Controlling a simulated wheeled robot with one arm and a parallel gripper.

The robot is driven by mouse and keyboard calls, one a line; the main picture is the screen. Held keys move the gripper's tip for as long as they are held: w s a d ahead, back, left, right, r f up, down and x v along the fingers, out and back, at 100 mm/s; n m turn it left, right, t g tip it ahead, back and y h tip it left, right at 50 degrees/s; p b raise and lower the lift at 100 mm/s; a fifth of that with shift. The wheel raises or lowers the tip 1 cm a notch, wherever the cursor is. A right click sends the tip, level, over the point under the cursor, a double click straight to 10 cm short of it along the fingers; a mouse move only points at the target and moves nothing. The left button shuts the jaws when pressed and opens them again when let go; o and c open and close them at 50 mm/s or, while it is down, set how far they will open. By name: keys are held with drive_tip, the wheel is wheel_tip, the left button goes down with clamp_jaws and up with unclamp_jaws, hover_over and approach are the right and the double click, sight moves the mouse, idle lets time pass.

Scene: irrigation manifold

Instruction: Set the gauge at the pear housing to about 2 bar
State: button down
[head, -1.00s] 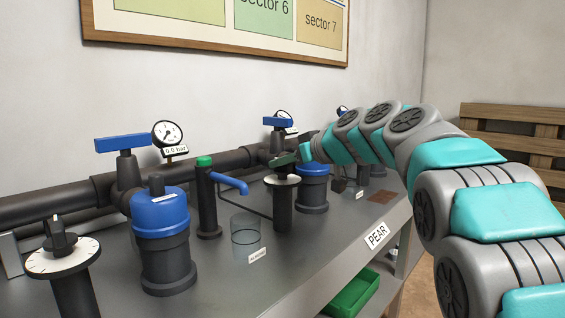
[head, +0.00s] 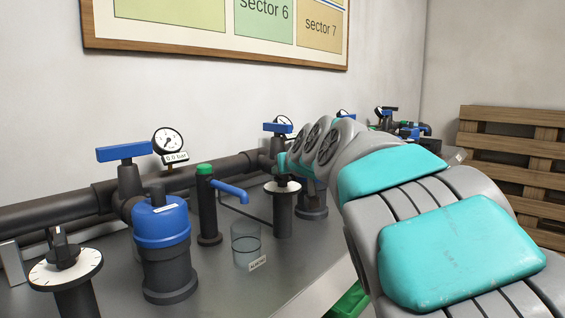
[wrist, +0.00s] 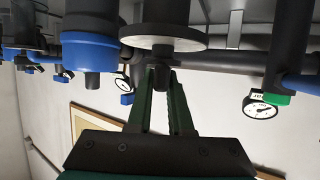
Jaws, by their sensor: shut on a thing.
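The pear housing is a blue-topped black canister whose dark lower part (head: 312,205) shows under my arm in the head view. Its blue top (wrist: 88,52) shows upside down in the wrist view. Beside it stands a post with a white dial disc (wrist: 165,43) and a dark knob (wrist: 157,62); the disc (head: 282,187) also shows in the head view. My gripper (wrist: 160,75) has its green fingers shut on this knob. A small gauge (wrist: 122,83) sits behind; its reading is too small to tell. My arm hides much of the housing in the head view.
To the left stand a green-capped tap (head: 205,170), a glass beaker (head: 246,245), the almond housing (head: 162,225) and another dial (head: 66,265). Their gauge (head: 168,140) reads 0.0 bar. Blue valve handles (head: 123,151) jut out above the pipe.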

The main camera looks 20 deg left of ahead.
drive_tip(key=shift+r+m+h+p, duration=0.2)
drive_tip(key=shift+m+h+p, duration=0.2)
drive_tip(key=shift+h+p, duration=0.2)
drive_tip(key=shift+t, duration=0.3)
drive_tip(key=shift+f+m, duration=0.2)
drive_tip(key=shift+m, duration=0.1)
drive_tip(key=c, duration=0.8)
unclamp_jaws()
drive_tip(key=v, duration=0.7)
drive_tip(key=shift+s+d+r+b, duration=0.1)
drive_tip(key=shift+s+r+b, duration=0.05)
drive_tip(key=shift+s+b, duration=0.2)
